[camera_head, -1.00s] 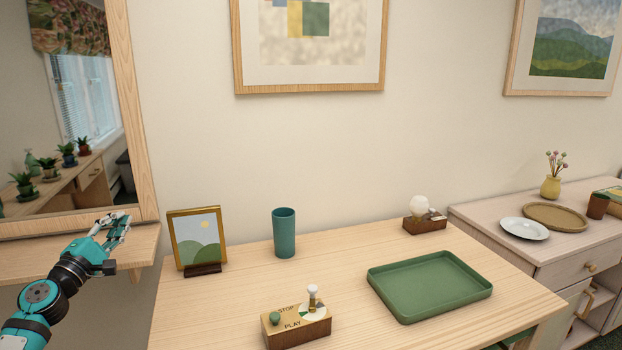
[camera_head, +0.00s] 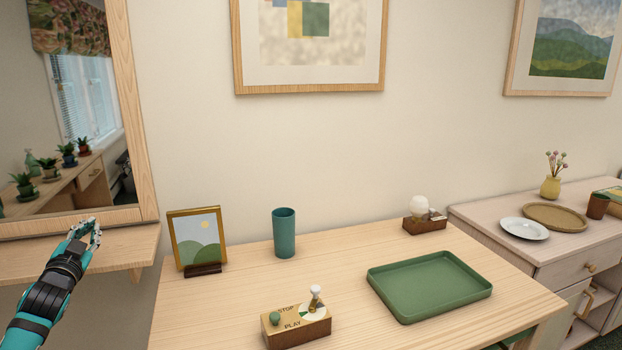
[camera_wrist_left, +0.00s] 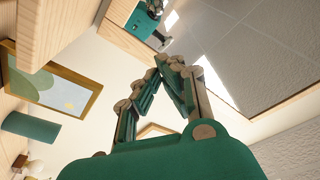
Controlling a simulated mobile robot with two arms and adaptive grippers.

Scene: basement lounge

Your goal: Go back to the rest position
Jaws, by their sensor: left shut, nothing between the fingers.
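My left gripper (camera_head: 88,232) is at the far left of the head view, in front of the wooden ledge below the mirror and left of the table. Its fingers are shut and hold nothing. In the left wrist view the closed fingers (camera_wrist_left: 172,62) meet at their tips, with bare space between the finger bases. My right gripper is in neither current view.
The table (camera_head: 222,320) bears a picture frame (camera_head: 198,240), a teal cup (camera_head: 284,234), a STOP/PLAY box (camera_head: 290,335), a green tray (camera_head: 430,285) and a small lamp (camera_head: 420,207). A mirror (camera_head: 75,120) and ledge (camera_head: 125,250) are close to my left gripper.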

